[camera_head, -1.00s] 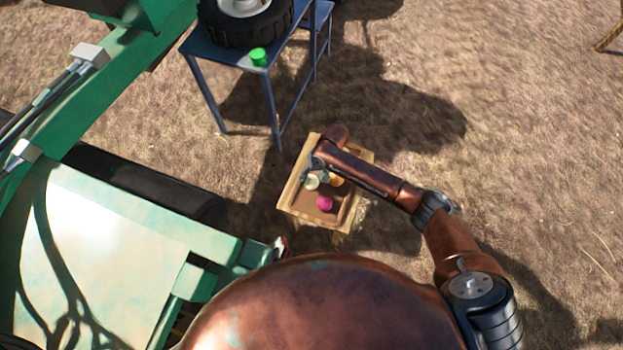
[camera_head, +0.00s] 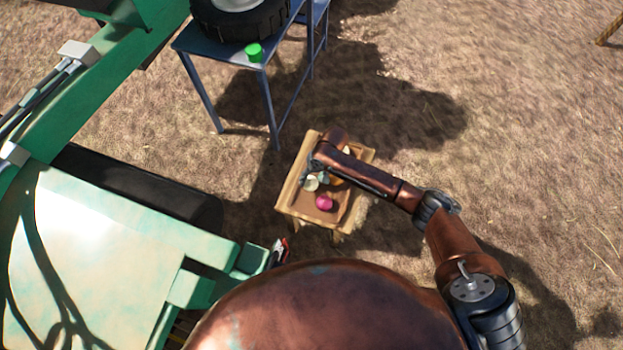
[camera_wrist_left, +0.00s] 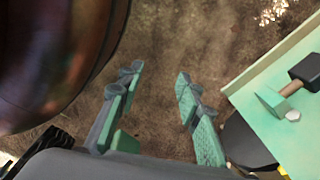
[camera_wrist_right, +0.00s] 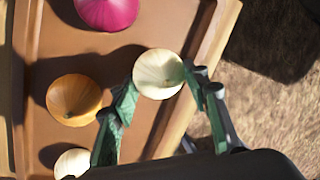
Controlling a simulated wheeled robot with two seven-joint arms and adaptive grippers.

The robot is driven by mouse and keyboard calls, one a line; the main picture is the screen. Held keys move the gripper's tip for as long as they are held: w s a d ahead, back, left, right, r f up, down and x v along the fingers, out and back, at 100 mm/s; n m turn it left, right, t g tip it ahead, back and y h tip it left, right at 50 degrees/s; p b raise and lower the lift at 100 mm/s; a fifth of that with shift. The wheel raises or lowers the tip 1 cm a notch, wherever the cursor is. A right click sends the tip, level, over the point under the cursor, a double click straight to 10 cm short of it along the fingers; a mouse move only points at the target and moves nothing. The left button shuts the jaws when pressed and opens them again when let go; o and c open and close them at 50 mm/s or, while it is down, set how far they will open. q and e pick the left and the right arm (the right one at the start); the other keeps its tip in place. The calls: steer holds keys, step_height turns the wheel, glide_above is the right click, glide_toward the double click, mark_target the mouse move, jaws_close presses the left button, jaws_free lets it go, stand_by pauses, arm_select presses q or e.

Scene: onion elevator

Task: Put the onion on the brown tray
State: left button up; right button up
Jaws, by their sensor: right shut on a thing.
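The brown tray (camera_head: 330,206) sits on a small wooden stand in the middle of the head view, and its flat brown floor (camera_wrist_right: 95,50) fills much of the right wrist view. My right gripper (camera_wrist_right: 160,86) has its green fingers on both sides of a pale onion (camera_wrist_right: 158,73) near the tray's edge. In the head view this pale onion (camera_head: 311,183) is partly hidden by my right gripper (camera_head: 312,172). A magenta onion (camera_wrist_right: 106,10), an orange onion (camera_wrist_right: 74,99) and another pale onion (camera_wrist_right: 72,163) are on the tray. My left gripper (camera_wrist_left: 158,82) is open and empty above dirt ground.
A blue metal table (camera_head: 222,50) with a black tyre and a green cup (camera_head: 254,52) stands behind the tray. Green machinery (camera_head: 100,250) fills the left. A hammer (camera_wrist_left: 292,92) lies on a green surface in the left wrist view. Ground at right is open.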

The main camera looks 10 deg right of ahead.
steer(key=shift+f, duration=0.15)
steer(key=o, duration=1.2)
steer(key=shift+d+r, duration=0.1)
steer(key=shift+r, duration=0.3)
arm_select(q)
steer(key=s+a+f+p, duration=0.1)
steer(key=s+f+p, duration=0.2)
steer(key=s, duration=0.8)
steer(key=shift+s+f+m+p, duration=0.2)
steer(key=shift+s+m+p, duration=0.1)
steer(key=shift+p, duration=0.6)
arm_select(e)
steer(key=shift+v, duration=5.7)
arm_select(q)
steer(key=shift+w, duration=0.1)
